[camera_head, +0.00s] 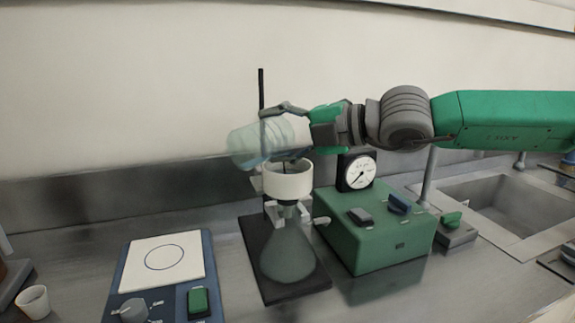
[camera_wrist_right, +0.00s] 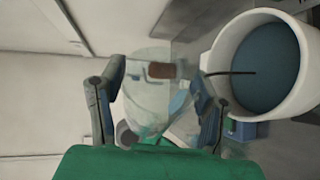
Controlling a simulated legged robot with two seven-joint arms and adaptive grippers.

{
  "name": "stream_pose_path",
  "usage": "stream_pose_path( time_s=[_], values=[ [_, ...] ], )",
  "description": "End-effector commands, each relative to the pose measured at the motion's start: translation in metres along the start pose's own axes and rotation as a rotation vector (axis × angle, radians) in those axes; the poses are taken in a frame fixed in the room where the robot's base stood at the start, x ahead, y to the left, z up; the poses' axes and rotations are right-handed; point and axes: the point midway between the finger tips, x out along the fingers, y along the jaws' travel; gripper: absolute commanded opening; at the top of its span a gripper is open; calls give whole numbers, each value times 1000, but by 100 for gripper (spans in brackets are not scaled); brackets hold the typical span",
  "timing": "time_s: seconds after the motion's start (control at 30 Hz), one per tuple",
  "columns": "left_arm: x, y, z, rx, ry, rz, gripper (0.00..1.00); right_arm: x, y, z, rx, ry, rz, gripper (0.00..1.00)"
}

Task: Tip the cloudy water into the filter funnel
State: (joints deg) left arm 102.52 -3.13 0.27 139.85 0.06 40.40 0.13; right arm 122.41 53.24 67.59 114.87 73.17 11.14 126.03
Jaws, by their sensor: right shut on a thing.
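My right gripper (camera_head: 287,112) is shut on a clear beaker (camera_head: 248,143), which is tipped far over to the left, nearly on its side. The beaker is above the white filter funnel (camera_head: 288,180), with its mouth at the left, past the funnel's left rim. The funnel sits on a conical flask (camera_head: 287,252) on a dark stand base. In the right wrist view the fingers (camera_wrist_right: 155,95) are on either side of the clear beaker (camera_wrist_right: 150,75), and the funnel (camera_wrist_right: 303,62) shows at the right with a blue-grey inside. I cannot tell the water level in the beaker. My left gripper is not visible.
A green pump box (camera_head: 375,235) with a round gauge (camera_head: 360,172) stands right of the flask. A hotplate (camera_head: 165,265) and a small white cup (camera_head: 34,302) are at the left. A sink (camera_head: 510,210) is at the right. A thin black rod (camera_head: 261,90) rises behind the beaker.

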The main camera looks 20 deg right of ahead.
Motion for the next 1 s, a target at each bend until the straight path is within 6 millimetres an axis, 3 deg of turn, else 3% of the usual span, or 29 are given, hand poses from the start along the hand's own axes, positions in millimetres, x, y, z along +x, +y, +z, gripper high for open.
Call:
stream_pose_path(
  time_s=[1.0],
  values=[
    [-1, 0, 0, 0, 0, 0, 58, 9, 4, 7, 55, 12, 22, 5]
  ],
)
